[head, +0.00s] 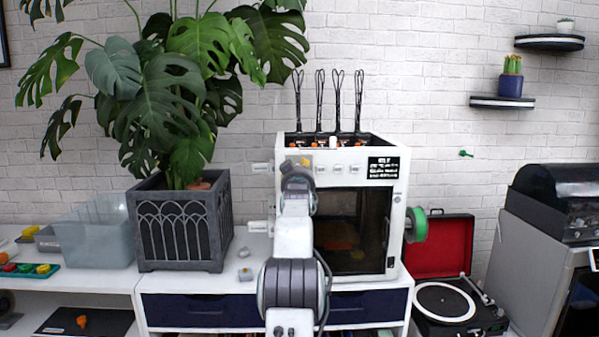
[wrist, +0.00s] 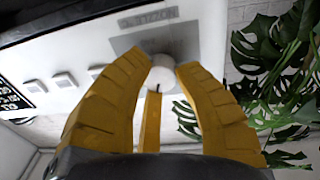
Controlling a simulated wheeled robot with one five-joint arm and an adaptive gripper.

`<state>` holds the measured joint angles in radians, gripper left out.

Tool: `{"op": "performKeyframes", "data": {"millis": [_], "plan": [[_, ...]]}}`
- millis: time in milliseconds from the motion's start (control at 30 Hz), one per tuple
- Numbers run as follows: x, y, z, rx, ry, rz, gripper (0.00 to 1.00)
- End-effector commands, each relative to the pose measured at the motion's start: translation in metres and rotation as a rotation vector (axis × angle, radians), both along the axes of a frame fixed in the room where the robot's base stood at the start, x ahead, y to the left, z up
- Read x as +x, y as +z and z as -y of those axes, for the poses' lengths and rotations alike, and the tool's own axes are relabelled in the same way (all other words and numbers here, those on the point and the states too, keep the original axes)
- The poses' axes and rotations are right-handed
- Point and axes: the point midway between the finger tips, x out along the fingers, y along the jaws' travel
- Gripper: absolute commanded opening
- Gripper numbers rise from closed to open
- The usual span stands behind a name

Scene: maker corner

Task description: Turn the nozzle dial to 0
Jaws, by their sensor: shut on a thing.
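The nozzle dial (wrist: 161,76) is a small white round knob on a grey plate (wrist: 130,40) on the printer's front panel. A dark mark shows on the knob's lower edge. My gripper (wrist: 165,70) has yellow fingers closed on the knob from both sides, with a third finger below it. In the head view my gripper (head: 300,162) is at the upper left of the white 3D printer's (head: 396,230) front and hides the dial. A small label (wrist: 148,17) near the dial is too blurred to read.
Several square buttons (wrist: 64,80) sit beside the dial on the panel, with a black display (head: 383,168) beyond them. A large potted plant (head: 180,235) stands close on the left. A green spool (head: 416,225) sticks out on the printer's right side.

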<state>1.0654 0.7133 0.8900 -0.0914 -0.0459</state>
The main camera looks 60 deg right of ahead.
Motion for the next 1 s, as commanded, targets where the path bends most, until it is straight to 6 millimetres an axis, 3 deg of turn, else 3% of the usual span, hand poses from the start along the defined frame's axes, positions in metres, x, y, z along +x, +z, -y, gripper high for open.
{"op": "performKeyframes", "data": {"millis": [233, 267, 533, 1000], "plan": [[0.0014, 0.0039, -0.0015, -0.007, 0.002, 0.005, 0.00], [0.0014, 0.0040, -0.0015, -0.007, 0.002, 0.005, 0.32], [0.0009, 0.0018, -0.0008, -0.003, 0.001, 0.004, 0.56], [-0.0022, 0.0005, -0.0051, 0.001, 0.001, 0.002, 0.56]]}}
